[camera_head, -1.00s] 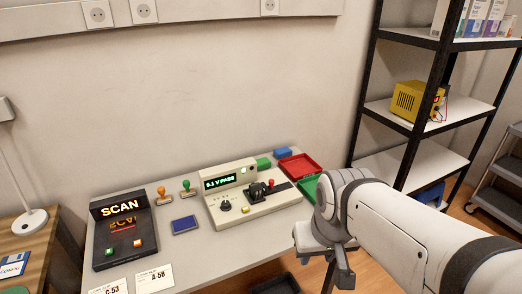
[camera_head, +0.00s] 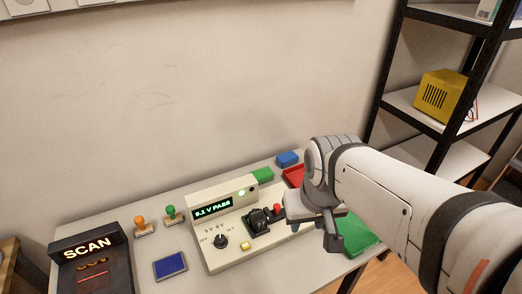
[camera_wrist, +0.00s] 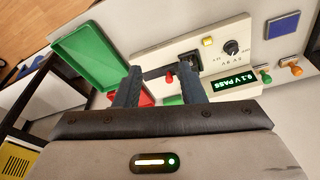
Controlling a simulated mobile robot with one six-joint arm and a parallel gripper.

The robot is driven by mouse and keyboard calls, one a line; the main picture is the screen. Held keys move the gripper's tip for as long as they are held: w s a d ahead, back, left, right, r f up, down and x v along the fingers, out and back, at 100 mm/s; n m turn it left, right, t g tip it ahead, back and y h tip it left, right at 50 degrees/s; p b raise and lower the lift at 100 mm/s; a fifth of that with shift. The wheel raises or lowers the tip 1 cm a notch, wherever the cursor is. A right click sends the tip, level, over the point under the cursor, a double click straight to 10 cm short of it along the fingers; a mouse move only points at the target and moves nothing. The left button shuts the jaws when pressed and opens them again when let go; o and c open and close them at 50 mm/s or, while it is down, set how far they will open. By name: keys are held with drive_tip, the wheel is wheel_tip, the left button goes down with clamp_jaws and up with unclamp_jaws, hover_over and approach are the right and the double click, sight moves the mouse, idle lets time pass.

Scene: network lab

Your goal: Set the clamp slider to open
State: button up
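The pale tester (camera_head: 228,250) stands on the grey table with a lit green PASS display (camera_head: 212,208). A black clamp block (camera_head: 258,220) sits on its top, and a red knob (camera_head: 277,209), apparently the clamp slider's, stands just right of it. My gripper (camera_head: 332,236) is above the tester's right end in the head view. In the wrist view, my gripper (camera_wrist: 160,72) has its two fingers apart with nothing held between them. The red knob (camera_wrist: 168,78) shows in the gap between the fingers, beyond them. Whether a finger touches it I cannot tell.
A green tray (camera_wrist: 95,58) and a red tray (camera_head: 294,176) lie beside the tester's right end. Two stamps (camera_head: 143,227), a blue pad (camera_head: 170,265) and the SCAN unit (camera_head: 92,262) stand to the left. A black-framed shelf (camera_head: 440,135) rises behind at right.

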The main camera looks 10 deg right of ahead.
drive_tip(key=shift+o, duration=0.4)
drive_tip(key=shift+s, duration=0.1)
drive_tip(key=shift+o, duration=0.3)
drive_tip(key=shift+w, duration=0.2)
drive_tip(key=n+g+b, duration=0.2)
drive_tip(key=n+g, duration=0.1)
drive_tip(key=n, duration=1.8)
hover_over(277, 205)
wheel_tip(277, 205, down, 11)
drive_tip(key=shift+s+r, duration=0.1)
drive_tip(key=shift+f+n, duration=0.3)
wheel_tip(277, 205, down, 7)
drive_tip(key=shift+f, duration=0.15)
drive_tip(key=shift+c, duration=0.5)
clamp_jaws()
